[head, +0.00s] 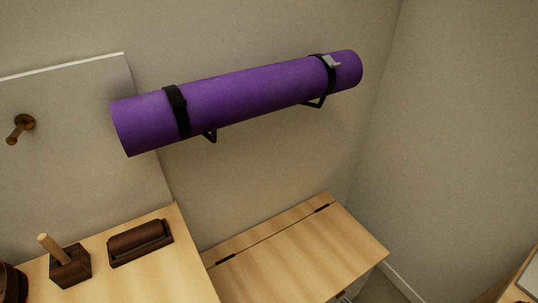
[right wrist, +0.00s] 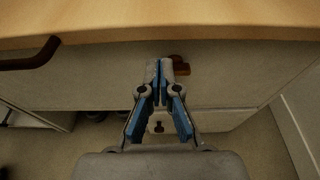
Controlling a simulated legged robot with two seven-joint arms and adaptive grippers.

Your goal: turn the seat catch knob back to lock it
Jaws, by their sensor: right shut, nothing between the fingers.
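The hinged wooden seat (head: 300,252) is closed in the head view, with two dark hinges along its back. In the right wrist view its pale wood edge (right wrist: 200,25) runs across the top. A brown catch knob (right wrist: 181,66) shows on the front panel just under that edge, partly hidden by my fingers. My right gripper (right wrist: 160,68) is shut and empty, its fingertips at the left side of the knob. I cannot tell whether they touch it. My left gripper is not in view.
A dark curved handle (right wrist: 30,55) sticks out at the left in the wrist view. A purple rolled mat (head: 240,98) hangs on the wall above the seat. A wooden top (head: 165,265) with dark wooden items stands left of the seat. A wall closes the right side.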

